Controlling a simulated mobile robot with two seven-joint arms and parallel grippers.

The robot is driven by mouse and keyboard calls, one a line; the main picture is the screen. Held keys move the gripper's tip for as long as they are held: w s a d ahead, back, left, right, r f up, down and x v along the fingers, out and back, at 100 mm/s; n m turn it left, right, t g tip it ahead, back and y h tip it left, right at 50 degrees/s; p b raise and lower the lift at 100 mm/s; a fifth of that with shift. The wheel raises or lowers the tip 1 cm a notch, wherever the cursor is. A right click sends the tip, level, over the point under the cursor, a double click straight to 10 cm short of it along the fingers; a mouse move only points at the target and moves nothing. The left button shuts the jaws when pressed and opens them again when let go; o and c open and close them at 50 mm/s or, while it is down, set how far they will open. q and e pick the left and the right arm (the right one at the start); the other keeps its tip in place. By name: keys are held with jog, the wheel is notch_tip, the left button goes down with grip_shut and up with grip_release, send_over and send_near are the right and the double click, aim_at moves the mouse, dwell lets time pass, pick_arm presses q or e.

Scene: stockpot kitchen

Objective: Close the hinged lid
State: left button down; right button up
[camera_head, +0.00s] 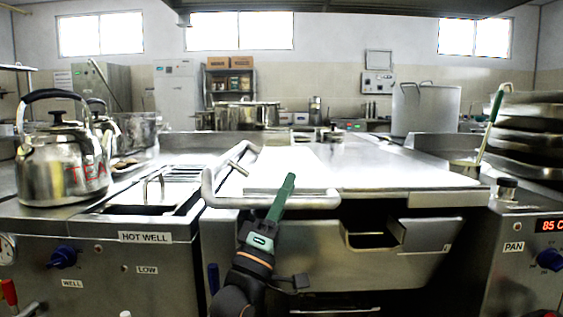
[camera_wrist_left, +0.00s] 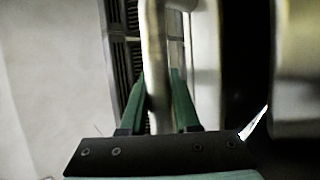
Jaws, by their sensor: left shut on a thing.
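The hinged lid (camera_head: 390,176) is a broad, bright metal plate. In the head view it lies about level over the pan's front body (camera_head: 330,245); I cannot tell whether its edge touches the rim all round. A thick bent bar handle (camera_head: 232,202) runs along its front left. My left gripper (camera_head: 282,192) comes up from below at this handle. In the left wrist view, the handle bar (camera_wrist_left: 155,50) passes between the two green fingers of the left gripper (camera_wrist_left: 158,95), which are shut on it. My right gripper is not in view.
A steel kettle (camera_head: 62,165) stands on the left counter beside the hot well (camera_head: 150,205). Stacked pans (camera_head: 525,135) and a small pot with a green-handled utensil (camera_head: 466,168) stand on the right. A large stockpot (camera_head: 426,108) is behind. An open spout box (camera_head: 372,236) juts from the front.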

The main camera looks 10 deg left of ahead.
aim_at(286, 208)
pick_arm(q)
jog(key=shift+s+d+f, duration=0.15)
jog(key=shift+s+f, duration=0.1)
jog(key=shift+f, duration=0.6)
jog(key=shift+s+d+f, duration=0.1)
jog(key=shift+s+f, duration=0.15)
jog(key=shift+f, duration=0.6)
jog(key=c, duration=1.1)
grip_release()
jog(key=shift+o, duration=0.8)
jog(key=shift+s, duration=0.1)
jog(key=shift+o, duration=1.4)
jog(key=shift+a, duration=0.1)
jog(key=p+v, duration=0.2)
jog(key=v, duration=1)
jog(key=shift+f, duration=0.2)
